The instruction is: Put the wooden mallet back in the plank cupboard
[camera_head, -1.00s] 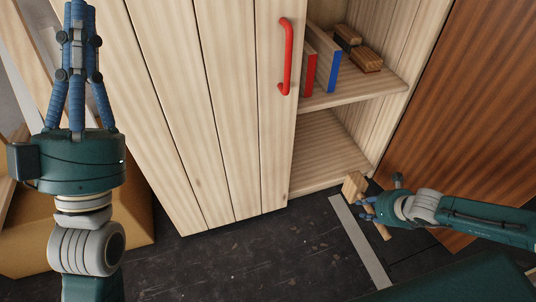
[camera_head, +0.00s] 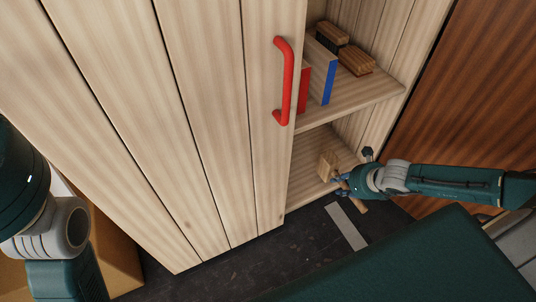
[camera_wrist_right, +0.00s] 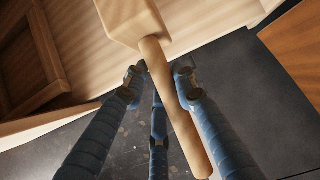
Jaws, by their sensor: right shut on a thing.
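The plank cupboard (camera_head: 160,110) stands ahead, its left part covered by pale boards with a red handle (camera_head: 284,82) and its right part open. My right gripper (camera_head: 342,184) is shut on the wooden mallet (camera_head: 327,165), around its handle. The mallet's pale block head is at the opening of the bare lower compartment (camera_head: 310,150). I cannot tell whether it touches the compartment floor. In the right wrist view the mallet head (camera_wrist_right: 130,18) is beyond the blue fingers (camera_wrist_right: 160,78), and the handle slants back between them. My left gripper is out of view.
A reddish-brown wood panel (camera_head: 475,100) stands close on the right. A light strip (camera_head: 346,226) lies on the dark floor.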

